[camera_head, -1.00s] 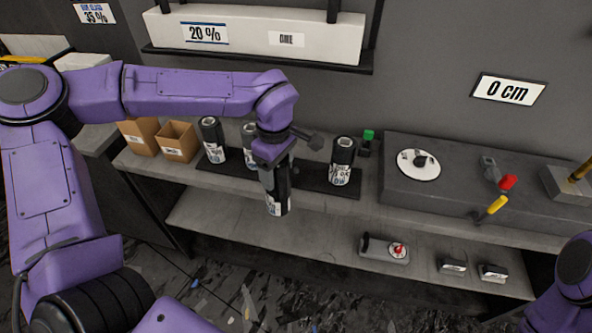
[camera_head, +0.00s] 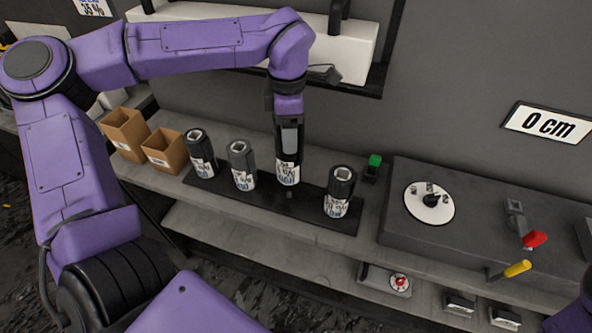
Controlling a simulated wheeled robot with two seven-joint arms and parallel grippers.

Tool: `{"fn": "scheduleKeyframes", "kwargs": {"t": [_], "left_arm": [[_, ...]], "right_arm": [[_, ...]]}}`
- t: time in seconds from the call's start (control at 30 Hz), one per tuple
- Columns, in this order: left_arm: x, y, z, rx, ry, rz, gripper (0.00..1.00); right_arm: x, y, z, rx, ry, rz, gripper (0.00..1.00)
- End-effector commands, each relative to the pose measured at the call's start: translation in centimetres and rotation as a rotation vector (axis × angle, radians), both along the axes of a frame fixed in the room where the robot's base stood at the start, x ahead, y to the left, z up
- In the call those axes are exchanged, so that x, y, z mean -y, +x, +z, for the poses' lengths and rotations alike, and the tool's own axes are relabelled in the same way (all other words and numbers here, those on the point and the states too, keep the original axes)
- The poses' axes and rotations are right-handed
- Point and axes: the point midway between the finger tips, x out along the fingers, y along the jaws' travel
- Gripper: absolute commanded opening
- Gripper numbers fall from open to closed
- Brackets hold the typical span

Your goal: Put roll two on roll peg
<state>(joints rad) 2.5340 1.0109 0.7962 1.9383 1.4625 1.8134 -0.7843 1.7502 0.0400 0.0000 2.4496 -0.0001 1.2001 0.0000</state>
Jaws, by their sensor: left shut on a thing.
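My left gripper (camera_head: 289,150) comes down from above and is shut on a dark roll with a white label (camera_head: 288,172). The held roll is upright over or at the back of a black tray (camera_head: 275,196); I cannot tell if it touches. Three similar rolls stand on the tray: one at the left (camera_head: 200,153), one in the middle (camera_head: 242,164), one at the right (camera_head: 339,190). Which is roll two is not readable. A white disc (camera_head: 429,203) with a dark central peg sits on the grey raised block at the right; it may be the roll peg.
Two cardboard boxes (camera_head: 125,134) stand left of the tray. A green-topped item (camera_head: 373,166) stands between the tray and the block. Red (camera_head: 535,240) and yellow (camera_head: 516,269) handles stick out at the right. A white box overhangs behind. A purple part of my right arm shows at the lower right corner.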

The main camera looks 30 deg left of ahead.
Motion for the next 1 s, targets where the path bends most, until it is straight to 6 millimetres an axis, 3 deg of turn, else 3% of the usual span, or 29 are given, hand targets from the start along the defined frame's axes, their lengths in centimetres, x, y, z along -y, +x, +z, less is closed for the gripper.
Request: {"fn": "scheduleKeyframes", "kwargs": {"t": [0.1,0.4,0.8,0.83,0.9,1.0], "left_arm": [[0.0,-0.1,-2.4,-0.004,0.0,-0.002,0.0],[0.0,-0.1,-7.3,-0.003,0.0,-0.001,0.0],[0.0,-0.1,-8.2,0.001,0.001,-0.002,0.0],[0.0,-0.1,-8.2,0.0,0.0,-0.001,0.76],[0.0,-0.1,-8.1,-0.001,0.001,-0.002,0.91],[0.0,-0.1,-8.1,-0.001,0.001,-0.002,0.91]], "right_arm": [[0.0,0.0,0.7,-0.001,0.0,0.0,0.0],[0.0,0.0,1.4,-0.001,0.001,0.0,0.0],[0.0,0.0,1.2,-0.001,0.001,0.0,0.0],[0.0,0.0,1.3,-0.001,0.001,0.0,0.0],[0.0,0.0,1.3,0.0,0.0,0.0,0.0],[0.0,0.0,1.3,0.0,0.0,0.0,0.0]]}}
